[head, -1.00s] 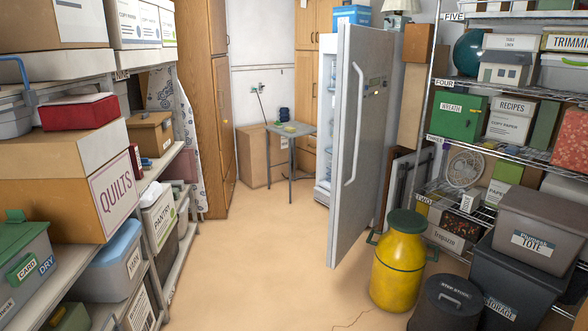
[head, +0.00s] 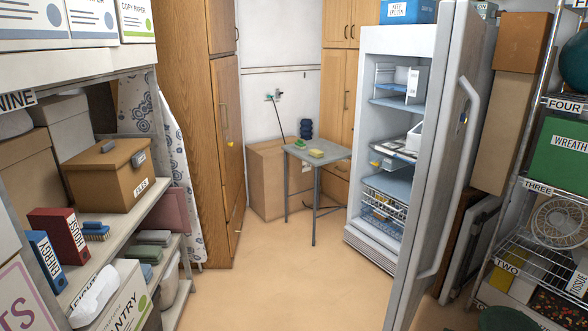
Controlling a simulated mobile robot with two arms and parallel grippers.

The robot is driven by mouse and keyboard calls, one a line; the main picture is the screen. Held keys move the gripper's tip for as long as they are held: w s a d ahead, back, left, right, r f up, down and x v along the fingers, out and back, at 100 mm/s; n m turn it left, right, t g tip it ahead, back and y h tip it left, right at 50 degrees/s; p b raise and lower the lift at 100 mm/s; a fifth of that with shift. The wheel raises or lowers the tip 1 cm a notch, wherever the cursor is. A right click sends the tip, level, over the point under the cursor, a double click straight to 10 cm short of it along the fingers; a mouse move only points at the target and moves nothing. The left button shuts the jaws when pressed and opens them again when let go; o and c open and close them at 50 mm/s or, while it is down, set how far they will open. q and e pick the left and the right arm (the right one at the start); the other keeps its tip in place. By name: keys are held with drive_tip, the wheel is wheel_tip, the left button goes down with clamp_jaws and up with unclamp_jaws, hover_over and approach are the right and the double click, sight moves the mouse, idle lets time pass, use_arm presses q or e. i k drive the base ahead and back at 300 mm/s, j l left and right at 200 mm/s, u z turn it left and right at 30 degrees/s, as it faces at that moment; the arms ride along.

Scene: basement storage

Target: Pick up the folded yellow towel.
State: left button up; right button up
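A small grey table (head: 329,157) stands at the back, between the wooden cabinets and the open freezer. A small flat yellow item (head: 317,153) lies on its top near the front edge; it may be the folded yellow towel, but it is too small to be certain. A small green item (head: 299,143) lies behind it to the left. Neither of my grippers is in view, and nothing is seen touching the yellow item.
The freezer's open door (head: 440,170) juts into the aisle on the right. A loaded shelf (head: 165,215) lines the left, and a wire rack (head: 540,190) stands at far right. The tan floor (head: 300,285) between them is clear up to the table. A cardboard box (head: 268,190) stands beside the table.

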sight(317, 153)
drive_tip(key=i+j, duration=0.1)
drive_tip(key=i, duration=0.75)
drive_tip(key=i+j, duration=0.1)
drive_tip(key=i, duration=0.8)
drive_tip(key=i+j, duration=0.1)
drive_tip(key=i, duration=0.75)
